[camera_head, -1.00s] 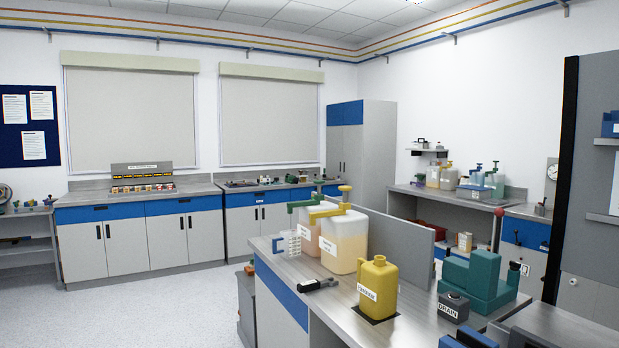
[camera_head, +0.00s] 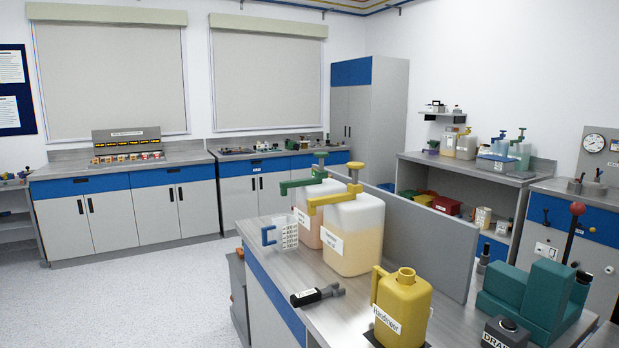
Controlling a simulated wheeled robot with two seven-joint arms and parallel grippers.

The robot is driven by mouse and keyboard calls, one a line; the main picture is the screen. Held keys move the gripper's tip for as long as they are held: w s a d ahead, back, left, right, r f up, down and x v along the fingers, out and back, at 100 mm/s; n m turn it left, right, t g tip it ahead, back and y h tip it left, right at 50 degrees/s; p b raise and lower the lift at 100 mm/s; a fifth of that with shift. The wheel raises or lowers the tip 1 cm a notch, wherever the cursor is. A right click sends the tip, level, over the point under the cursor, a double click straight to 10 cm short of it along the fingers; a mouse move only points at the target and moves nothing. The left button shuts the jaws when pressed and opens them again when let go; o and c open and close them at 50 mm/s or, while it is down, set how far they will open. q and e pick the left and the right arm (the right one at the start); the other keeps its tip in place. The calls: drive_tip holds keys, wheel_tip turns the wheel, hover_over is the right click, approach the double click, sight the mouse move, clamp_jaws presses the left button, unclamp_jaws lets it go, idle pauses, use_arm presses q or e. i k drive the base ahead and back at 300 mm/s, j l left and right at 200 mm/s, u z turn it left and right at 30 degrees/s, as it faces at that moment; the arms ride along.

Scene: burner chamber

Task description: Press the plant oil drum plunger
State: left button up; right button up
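Two translucent drums with pump tops stand side by side on the near bench. The front drum (camera_head: 357,240) holds pale yellow liquid and has a yellow plunger (camera_head: 355,170) with a yellow spout. The rear drum (camera_head: 308,205) holds pinkish liquid and has a green plunger (camera_head: 320,158) with a green spout. Both plungers stand up above their drums. The drum labels are too small to read, so I cannot tell which drum is plant oil. Neither of my grippers is in view.
A yellow Hardener jug (camera_head: 403,308), a black-handled tool (camera_head: 318,294), a blue-handled measuring cup (camera_head: 284,235), a teal block (camera_head: 530,300) and a DRAIN box (camera_head: 507,332) share the near bench. A grey panel (camera_head: 420,240) stands behind the drums. More pump containers (camera_head: 466,147) stand on the back-right bench.

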sight(321, 156)
drive_tip(key=z, duration=0.25)
drive_tip(key=i+j+z, duration=0.25)
drive_tip(key=z, duration=0.15)
drive_tip(key=i+j+z, duration=0.15)
drive_tip(key=j+z, duration=0.25)
drive_tip(key=i+j, duration=0.15)
drive_tip(key=j, duration=0.35)
drive_tip(key=i+j+z, duration=0.1)
drive_tip(key=j, duration=0.4)
drive_tip(key=i+j, duration=0.2)
drive_tip(key=j, duration=0.35)
drive_tip(key=i+j+z, duration=0.1)
drive_tip(key=j, duration=0.4)
drive_tip(key=i+j, duration=0.2)
drive_tip(key=j, duration=0.3)
drive_tip(key=i+j+z, duration=0.1)
drive_tip(key=j, duration=0.45)
drive_tip(key=i+j, duration=0.15)
drive_tip(key=j, duration=0.4)
drive_tip(key=z, duration=0.05)
